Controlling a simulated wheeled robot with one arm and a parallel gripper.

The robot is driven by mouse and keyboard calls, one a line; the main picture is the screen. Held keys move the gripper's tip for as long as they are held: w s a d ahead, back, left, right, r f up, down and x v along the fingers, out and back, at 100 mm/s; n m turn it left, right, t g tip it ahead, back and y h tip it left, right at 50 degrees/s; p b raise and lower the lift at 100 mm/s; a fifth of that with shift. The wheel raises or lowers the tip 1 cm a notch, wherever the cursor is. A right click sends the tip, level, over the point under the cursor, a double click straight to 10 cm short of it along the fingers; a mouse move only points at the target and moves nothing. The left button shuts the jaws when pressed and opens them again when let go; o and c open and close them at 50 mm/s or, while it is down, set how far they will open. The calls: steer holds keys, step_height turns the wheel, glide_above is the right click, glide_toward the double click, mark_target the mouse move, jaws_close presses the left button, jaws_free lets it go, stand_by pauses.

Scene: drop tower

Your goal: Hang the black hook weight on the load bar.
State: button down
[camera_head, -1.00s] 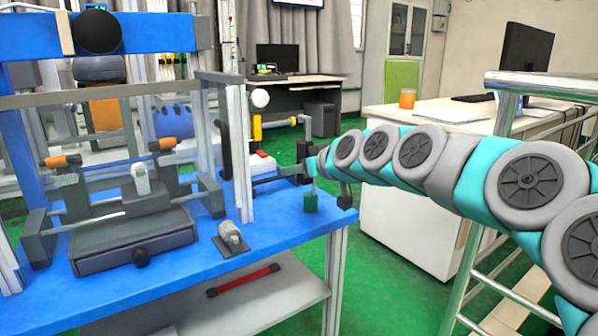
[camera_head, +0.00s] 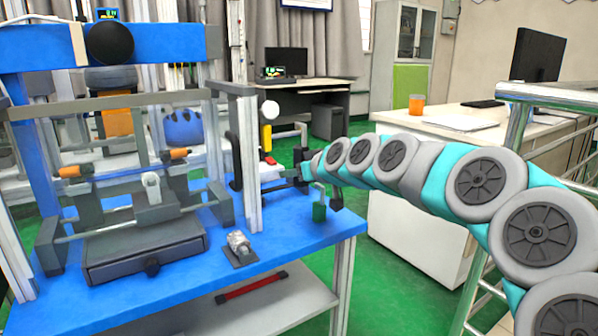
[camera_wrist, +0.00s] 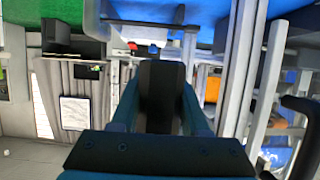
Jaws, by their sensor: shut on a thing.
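My gripper (camera_head: 302,168) is at the left end of my arm, above the right part of the blue table. The wrist view shows its two teal fingers (camera_wrist: 161,88) shut on a dark upright block (camera_wrist: 160,100), which looks like the black hook weight. Its hook cannot be made out. In the head view, the held weight is hard to tell from the dark gripper. A dark horizontal bar (camera_head: 277,187) reaches from the frame post toward my gripper. I cannot tell whether it is the load bar, or whether the weight touches it.
The drop tower frame (camera_head: 247,160) stands left of my gripper. A small metal fixture (camera_head: 239,246) lies on the table. A metal rail (camera_head: 515,130) stands at right.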

steer(key=shift+r+x, duration=0.15)
steer(key=shift+x, duration=0.9)
steer(key=shift+r+x, duration=0.1)
steer(key=shift+x, duration=0.95)
steer(key=shift+w, duration=0.1)
